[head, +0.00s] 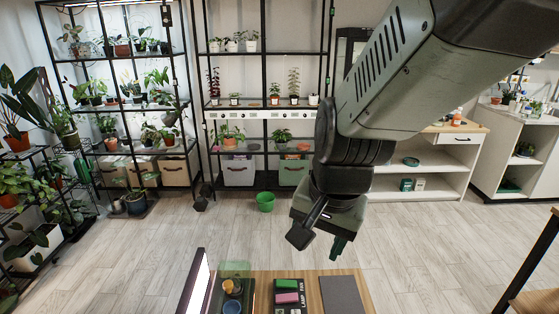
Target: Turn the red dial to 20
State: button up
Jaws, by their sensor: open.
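I cannot make out a red dial in the head view. A small dark panel (287,284) with FAN and LAMP lettering and a pink-red piece (287,298) lies on the wooden table at the bottom; whether that piece is a dial is too small to tell. White strips with small dark marks (265,115) run along the middle shelf of the back rack, and no number can be read there. My gripper (319,246) hangs open and empty in the air, above and beyond the table's far edge in the picture, touching nothing.
The wooden table (262,289) also bears a dark grey pad (342,295), a blue cup (232,307) and small yellow and black items by a green edge. A bright upright panel (197,283) stands at its left. A green bucket (265,201) stands on open floor.

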jog(key=a+f+m+g, duration=0.1)
jog(key=f+m, duration=0.1)
jog(key=f, duration=0.8)
jog(key=w+a+f+m+g, duration=0.1)
jog(key=f+m, duration=0.1)
jog(key=f, duration=0.8)
jog(key=w+f+m+h, duration=0.1)
jog(key=f, duration=0.9)
jog(key=shift+w+a+f+m+g, duration=0.15)
jog(key=shift+a+f+m+g, duration=0.2)
jog(key=shift+a+m+g, duration=0.05)
jog(key=shift+c, duration=0.4)
jog(key=c, duration=1)
